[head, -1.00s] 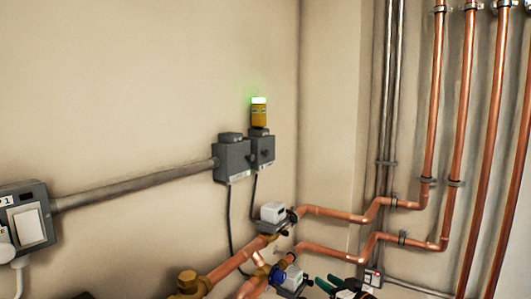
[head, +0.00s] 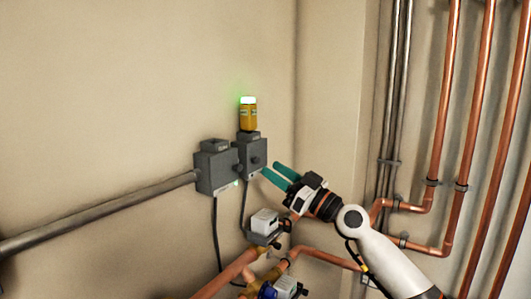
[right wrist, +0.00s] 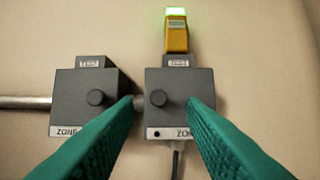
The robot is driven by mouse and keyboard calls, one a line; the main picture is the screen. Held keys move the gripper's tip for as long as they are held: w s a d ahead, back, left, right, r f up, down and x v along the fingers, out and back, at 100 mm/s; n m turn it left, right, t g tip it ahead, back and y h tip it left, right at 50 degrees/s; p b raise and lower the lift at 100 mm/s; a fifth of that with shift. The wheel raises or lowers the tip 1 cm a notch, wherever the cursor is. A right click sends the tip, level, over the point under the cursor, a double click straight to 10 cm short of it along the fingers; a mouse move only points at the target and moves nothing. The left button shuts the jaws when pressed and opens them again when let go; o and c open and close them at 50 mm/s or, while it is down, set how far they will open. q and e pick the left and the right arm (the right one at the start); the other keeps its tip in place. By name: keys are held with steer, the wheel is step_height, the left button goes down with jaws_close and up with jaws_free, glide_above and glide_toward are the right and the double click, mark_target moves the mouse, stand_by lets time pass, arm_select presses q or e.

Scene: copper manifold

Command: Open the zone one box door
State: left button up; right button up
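Two grey wall boxes sit side by side: a left box (head: 213,172) and a right box (head: 252,156). Both look closed. In the right wrist view, the left box (right wrist: 80,102) and right box (right wrist: 178,84) each carry a round dark knob. My left gripper is out of view.
An amber and white item (head: 248,114) with a green glow stands on the right box. A grey conduit (head: 110,212) joins the left box. Copper pipes (head: 447,110) and a white valve actuator (head: 265,221) lie right and below. The wall above is clear.

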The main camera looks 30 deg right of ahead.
mark_target(258, 160)
steer(key=x, duration=0.1)
steer(key=p+x, duration=0.1)
steer(key=shift+w+a+r, duration=0.15)
steer(key=shift+w+r, duration=0.1)
steer(key=shift+r, duration=0.1)
steer(key=shift+w+a, duration=0.25)
steer(key=shift+w, duration=0.2)
jaws_close()
